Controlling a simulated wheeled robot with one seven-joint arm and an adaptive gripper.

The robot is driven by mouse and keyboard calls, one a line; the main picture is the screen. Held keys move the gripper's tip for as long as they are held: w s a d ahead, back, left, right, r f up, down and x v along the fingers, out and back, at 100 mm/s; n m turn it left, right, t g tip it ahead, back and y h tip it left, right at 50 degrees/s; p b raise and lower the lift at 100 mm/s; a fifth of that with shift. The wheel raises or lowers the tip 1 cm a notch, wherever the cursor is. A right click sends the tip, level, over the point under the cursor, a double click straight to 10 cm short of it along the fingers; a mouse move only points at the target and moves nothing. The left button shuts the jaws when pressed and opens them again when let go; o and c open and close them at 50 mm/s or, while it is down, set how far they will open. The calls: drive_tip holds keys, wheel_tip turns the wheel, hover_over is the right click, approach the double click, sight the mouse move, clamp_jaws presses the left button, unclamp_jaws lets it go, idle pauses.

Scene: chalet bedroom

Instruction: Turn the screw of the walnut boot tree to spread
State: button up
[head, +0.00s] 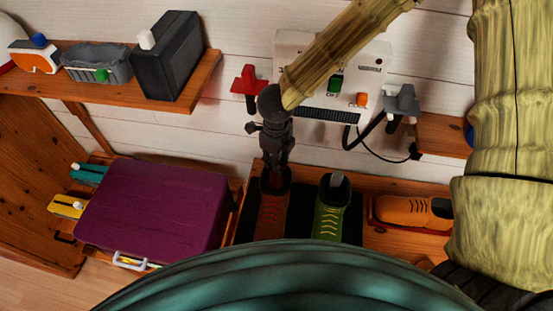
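My gripper (275,167) is dark and points down over the opening of a brown boot (271,215) with orange laces. Its fingertips reach the top of the boot; their gap is too small and dark to read. No walnut boot tree or screw can be made out; any in the brown boot is hidden by the gripper and the boot's shaft. A green boot (328,217) with yellow laces stands just to the right, with a grey piece (337,180) sticking out of its top. Both boots stand on a dark mat (298,217).
A white wall unit (290,52) with a dark cable hangs behind my arm, between red (249,86) and grey (402,103) fittings. An orange shoe (410,211) lies right of the boots. A purple case (150,210) stands left. A wooden shelf (209,77) holds a black box (172,58).

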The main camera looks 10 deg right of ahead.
drive_tip(key=shift+o, duration=0.6)
drive_tip(key=shift+r, duration=0.15)
wheel_tip(320, 180, up, 12)
idle(0.4)
